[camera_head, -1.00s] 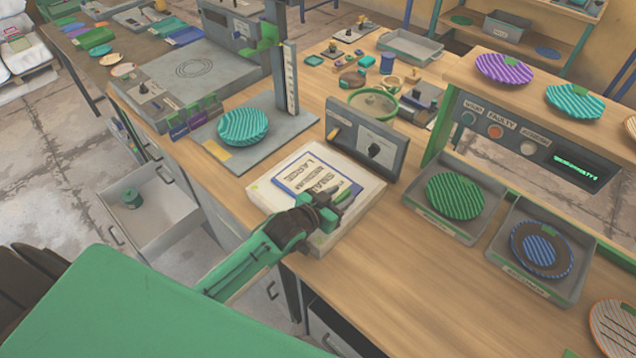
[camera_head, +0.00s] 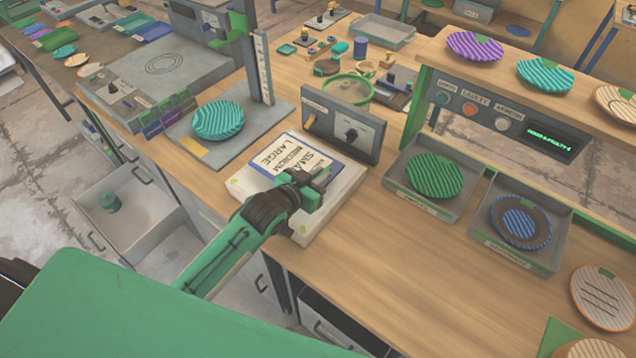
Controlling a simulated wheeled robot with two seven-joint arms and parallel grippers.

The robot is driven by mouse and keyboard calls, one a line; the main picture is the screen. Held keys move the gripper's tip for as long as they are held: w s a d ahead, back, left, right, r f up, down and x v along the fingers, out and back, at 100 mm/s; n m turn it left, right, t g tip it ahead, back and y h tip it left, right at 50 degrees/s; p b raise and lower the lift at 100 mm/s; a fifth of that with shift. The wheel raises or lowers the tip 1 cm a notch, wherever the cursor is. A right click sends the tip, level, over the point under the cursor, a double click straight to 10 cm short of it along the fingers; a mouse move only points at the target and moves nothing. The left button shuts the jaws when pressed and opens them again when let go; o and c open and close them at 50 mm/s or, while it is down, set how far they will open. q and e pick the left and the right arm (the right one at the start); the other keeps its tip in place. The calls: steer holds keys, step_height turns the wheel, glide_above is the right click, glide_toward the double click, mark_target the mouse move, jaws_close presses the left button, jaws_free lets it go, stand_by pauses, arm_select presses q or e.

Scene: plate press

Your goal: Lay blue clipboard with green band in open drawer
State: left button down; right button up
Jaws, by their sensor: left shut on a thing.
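The blue clipboard (camera_head: 254,163) lies flat on a cream block on the bench. Its white sheet reads small, medium, large. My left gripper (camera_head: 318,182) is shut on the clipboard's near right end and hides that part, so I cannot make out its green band. My right gripper is not in view.
A grey panel with a knob (camera_head: 351,134) stands just behind the cream block (camera_head: 343,198). A teal striped plate (camera_head: 218,120) lies on a grey stand to the left. Trays with a green plate (camera_head: 435,175) and a blue plate (camera_head: 521,222) sit to the right.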

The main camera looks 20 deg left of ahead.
arm_select(q)
step_height(320, 180, up, 16)
steer(key=b, duration=0.2)
steer(key=s+a+f+n+y, duration=0.4)
steer(key=s+a+f+y, duration=0.1)
steer(key=s+f, duration=0.6)
steer(key=shift+s+f+t, duration=0.15)
steer(key=shift+s+t, duration=0.25)
steer(key=shift+s, duration=0.05)
stand_by(0.6)
stand_by(0.5)
steer(key=shift+w, duration=0.1)
